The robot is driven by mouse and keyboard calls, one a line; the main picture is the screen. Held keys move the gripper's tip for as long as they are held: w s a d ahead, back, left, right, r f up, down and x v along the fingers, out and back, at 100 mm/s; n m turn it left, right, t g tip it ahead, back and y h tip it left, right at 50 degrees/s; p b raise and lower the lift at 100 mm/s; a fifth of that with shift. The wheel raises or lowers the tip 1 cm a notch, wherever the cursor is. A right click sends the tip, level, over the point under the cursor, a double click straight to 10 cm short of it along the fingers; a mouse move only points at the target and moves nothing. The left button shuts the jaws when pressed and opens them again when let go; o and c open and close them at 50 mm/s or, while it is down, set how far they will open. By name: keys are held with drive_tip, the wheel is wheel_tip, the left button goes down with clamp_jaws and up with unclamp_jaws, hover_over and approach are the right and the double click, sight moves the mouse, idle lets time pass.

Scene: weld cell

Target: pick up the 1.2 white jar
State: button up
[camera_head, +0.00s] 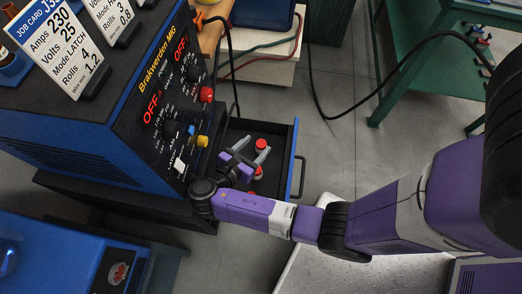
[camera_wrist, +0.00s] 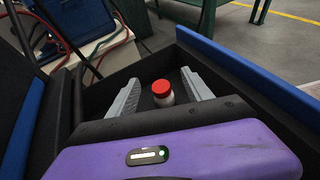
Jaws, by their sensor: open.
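My gripper is open and empty, inside the drawer. No size marking on the jar is readable. In the head view my gripper (camera_head: 244,153) is over the drawer, with one red lid (camera_head: 261,144) near its fingertips and another red lid (camera_head: 257,172) closer to my wrist. The bodies under these lids are mostly hidden. I cannot tell which lid is the one between the fingers.
The dark drawer has a blue front (camera_head: 295,158) with a handle and extends from under the blue-and-black welder (camera_head: 95,120). Cables hang behind the drawer. A green table (camera_head: 425,70) stands at back right.

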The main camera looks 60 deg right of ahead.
sight(260, 148)
wheel_tip(260, 148, down, 5)
drive_tip(key=b, duration=0.3)
drive_tip(key=shift+r+b, duration=0.2)
drive_tip(key=shift+b, duration=0.1)
drive_tip(key=shift+b+x, duration=0.4)
drive_tip(key=shift+x, duration=1)
drive_tip(key=d+b, duration=0.1)
drive_tip(key=d, duration=0.1)
drive_tip(key=d+f+b, duration=0.1)
drive_tip(key=d, duration=0.2)
drive_tip(key=shift+w, duration=0.25)
clamp_jaws()
